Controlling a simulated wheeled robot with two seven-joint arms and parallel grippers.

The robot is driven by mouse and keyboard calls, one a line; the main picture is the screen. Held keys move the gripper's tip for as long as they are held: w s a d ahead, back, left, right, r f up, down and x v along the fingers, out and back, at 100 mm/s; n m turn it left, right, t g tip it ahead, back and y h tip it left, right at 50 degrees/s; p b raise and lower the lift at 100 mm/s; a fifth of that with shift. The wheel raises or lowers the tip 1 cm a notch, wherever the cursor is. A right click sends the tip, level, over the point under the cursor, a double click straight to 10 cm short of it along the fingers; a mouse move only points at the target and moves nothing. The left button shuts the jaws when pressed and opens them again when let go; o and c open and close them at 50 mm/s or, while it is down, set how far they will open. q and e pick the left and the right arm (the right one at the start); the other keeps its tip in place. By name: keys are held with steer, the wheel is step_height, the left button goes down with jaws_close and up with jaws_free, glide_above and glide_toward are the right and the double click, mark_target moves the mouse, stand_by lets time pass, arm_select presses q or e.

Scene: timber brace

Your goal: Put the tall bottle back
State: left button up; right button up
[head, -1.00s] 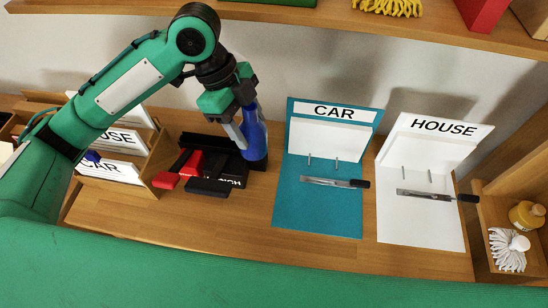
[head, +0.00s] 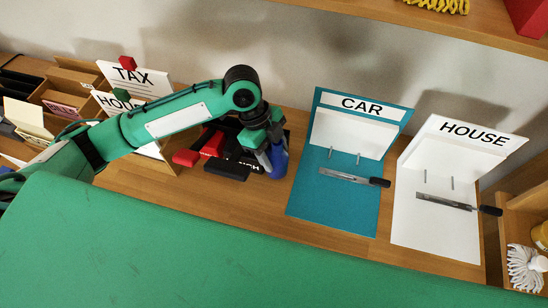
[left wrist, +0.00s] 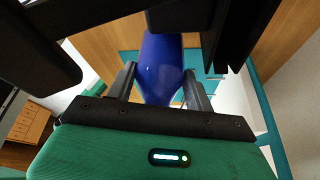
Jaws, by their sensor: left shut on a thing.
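The tall bottle is blue (head: 279,160) and stands about upright near the black and red things on the wooden desk. My left gripper (head: 268,150) comes down over it and is shut on it. In the left wrist view the blue bottle (left wrist: 162,70) sits between the two fingers of my left gripper (left wrist: 162,85). The fingers hide part of the bottle in the head view, and I cannot tell whether its base touches the desk. My right gripper is not in view.
A teal CAR board (head: 335,195) and a white HOUSE board (head: 435,225) with clips stand to the right. Black and red pieces (head: 213,145) lie left of the bottle. A wooden sorter with TAX card (head: 133,76) is further left. The desk front (head: 240,205) is clear.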

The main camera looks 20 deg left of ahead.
mark_target(274, 161)
arm_select(q)
step_height(274, 161, down, 3)
steer(key=shift+r, duration=0.1)
steer(key=shift+f, duration=0.5)
steer(key=o, duration=0.8)
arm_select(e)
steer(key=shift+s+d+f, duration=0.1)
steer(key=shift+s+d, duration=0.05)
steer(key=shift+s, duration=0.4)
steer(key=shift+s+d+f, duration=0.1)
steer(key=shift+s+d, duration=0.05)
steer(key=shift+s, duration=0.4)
